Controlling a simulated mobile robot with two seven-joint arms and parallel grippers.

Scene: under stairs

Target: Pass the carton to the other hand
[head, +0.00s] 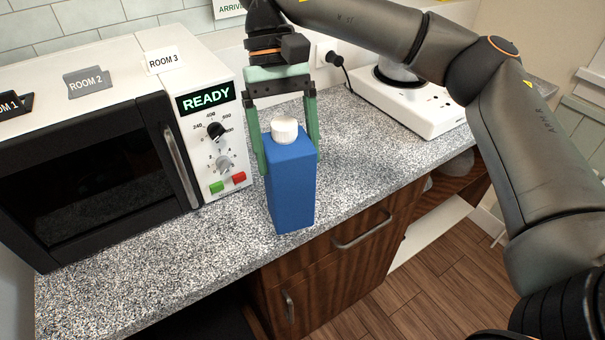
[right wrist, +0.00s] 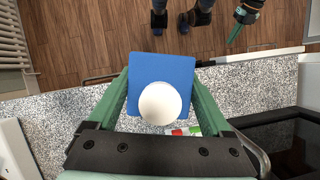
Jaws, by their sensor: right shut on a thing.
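The blue carton (head: 291,185) with a white cap (head: 284,130) is upright near the counter's front edge, right of the microwave. My right gripper (head: 290,165) comes down from above and is shut on the carton's two sides, one green finger each side of the cap. In the right wrist view the carton's blue top (right wrist: 160,68) sits between the fingers. I cannot tell whether its base touches the counter. My left gripper (right wrist: 236,32) shows only in the right wrist view, at the top right over the floor, apart from the carton; its opening is unclear.
The speckled counter (head: 365,150) is clear right of the carton. A microwave (head: 100,170) reading READY stands left, with room signs on top. A white appliance (head: 425,105) stands at the back right. A drawer handle (head: 362,230) juts below the counter edge.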

